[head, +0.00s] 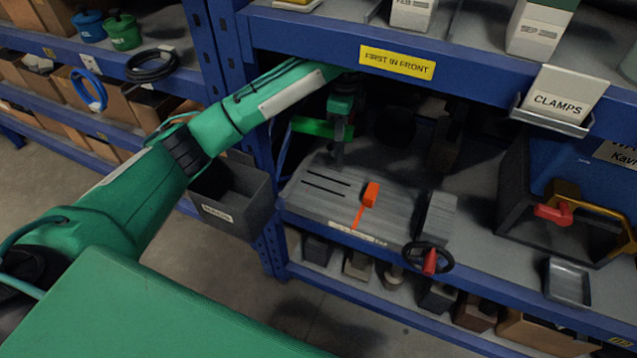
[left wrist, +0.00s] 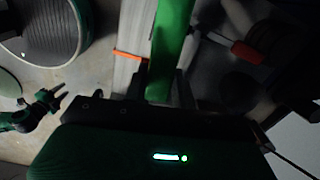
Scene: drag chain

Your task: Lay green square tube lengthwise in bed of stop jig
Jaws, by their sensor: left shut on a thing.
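My left gripper (head: 340,132) is shut on the green square tube (head: 311,127) and holds it above the stop jig (head: 322,205). The tube lies roughly level, most of it sticking out to the left of the fingers. In the left wrist view the tube (left wrist: 172,45) runs up from the jaws, with the pale jig partly hidden behind it. The jig is a grey slotted block with an orange stop (head: 370,194) on top. What looks like my right gripper (left wrist: 58,103) shows at the left of the left wrist view, fingers apart and empty; it is not in the head view.
A handwheel with a red knob (head: 429,262) is at the jig's right front. The blue upper shelf beam (head: 400,55) hangs low over my left arm. A dark bin (head: 232,195) hangs left of the jig. A small metal tray (head: 568,283) lies at the right.

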